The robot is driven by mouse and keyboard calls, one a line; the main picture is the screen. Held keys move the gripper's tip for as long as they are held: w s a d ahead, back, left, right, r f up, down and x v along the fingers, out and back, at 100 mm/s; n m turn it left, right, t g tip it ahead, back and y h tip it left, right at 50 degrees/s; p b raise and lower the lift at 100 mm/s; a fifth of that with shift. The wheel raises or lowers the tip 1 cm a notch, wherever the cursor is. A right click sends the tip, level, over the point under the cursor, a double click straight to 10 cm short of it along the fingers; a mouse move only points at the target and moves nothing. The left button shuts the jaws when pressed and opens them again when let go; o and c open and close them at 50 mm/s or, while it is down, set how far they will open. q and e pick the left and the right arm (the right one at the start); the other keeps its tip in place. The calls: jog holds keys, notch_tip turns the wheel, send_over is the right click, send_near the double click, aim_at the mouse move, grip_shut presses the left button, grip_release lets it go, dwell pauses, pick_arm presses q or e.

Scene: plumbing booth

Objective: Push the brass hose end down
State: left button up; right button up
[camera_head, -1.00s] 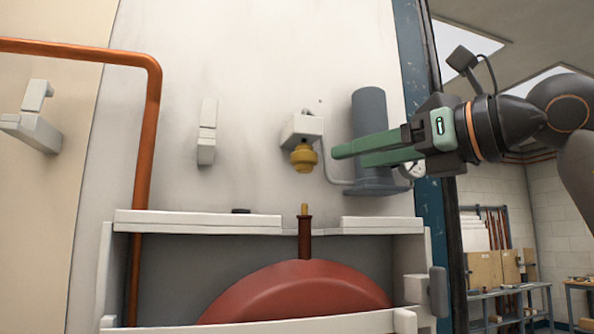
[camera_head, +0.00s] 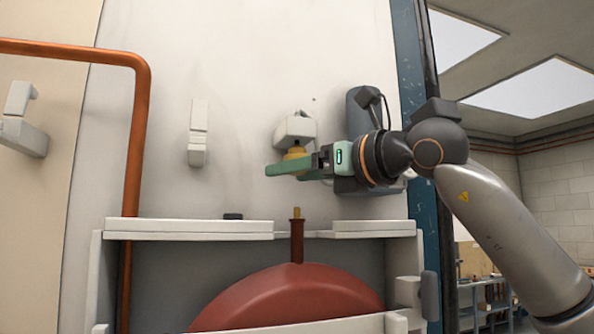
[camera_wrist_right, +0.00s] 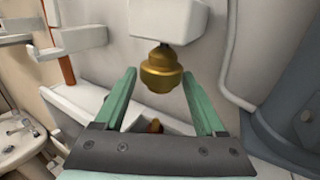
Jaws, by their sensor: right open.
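A rounded brass fitting (camera_head: 295,154) hangs under a white wall block (camera_head: 295,130); in the right wrist view the brass fitting (camera_wrist_right: 160,72) shows whole. A brown hose (camera_head: 297,242) stands upright below it, with a small brass end (camera_head: 297,213) on top. My right gripper (camera_head: 280,170) is open, with its green fingers at the height of the hanging fitting. In the wrist view the fitting appears between the fingertips, and I see no clear contact. The fingers hide the fitting's lower part in the head view. My left gripper is out of view.
A white ledge (camera_head: 190,228) runs below, with a small dark disc (camera_head: 233,216) on it. A red rounded body (camera_head: 295,295) sits under the ledge. A grey cylinder (camera_head: 357,110) is behind my right gripper. A copper pipe (camera_head: 136,150) runs down at left.

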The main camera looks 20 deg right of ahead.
jog(key=shift+d+r, duration=0.1)
grip_shut()
dwell(0.3)
